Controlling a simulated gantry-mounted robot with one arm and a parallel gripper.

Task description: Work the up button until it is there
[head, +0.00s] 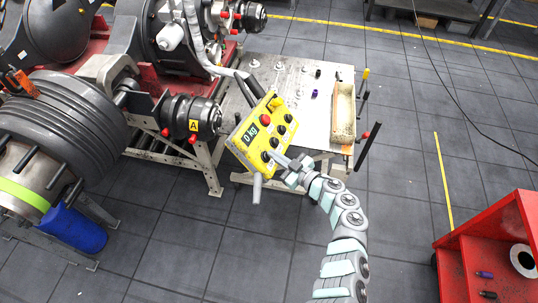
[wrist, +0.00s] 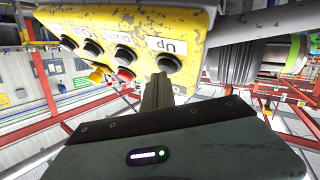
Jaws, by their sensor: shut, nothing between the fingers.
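The yellow control pendant (head: 247,141) hangs at the middle of the head view, with a display reading "0 kg" and several buttons. In the wrist view the pendant (wrist: 120,20) shows worn paint and a row of labelled buttons. The black up button (wrist: 169,63) sits under its "Up" label (wrist: 173,45), at the right end of the row. My gripper (head: 276,155) is shut and empty, its tips at the pendant's lower end. In the wrist view my gripper's fingers (wrist: 157,88) point at the up button, very close below it; I cannot tell whether they touch.
Beside the up button are further black buttons, a red one (wrist: 126,74) and a yellow one (wrist: 95,76). A workbench (head: 312,110) with small parts and a tray (head: 342,112) stands behind the pendant. Heavy axle machinery (head: 70,115) is left; a red cart (head: 500,235) is lower right. The floor between is clear.

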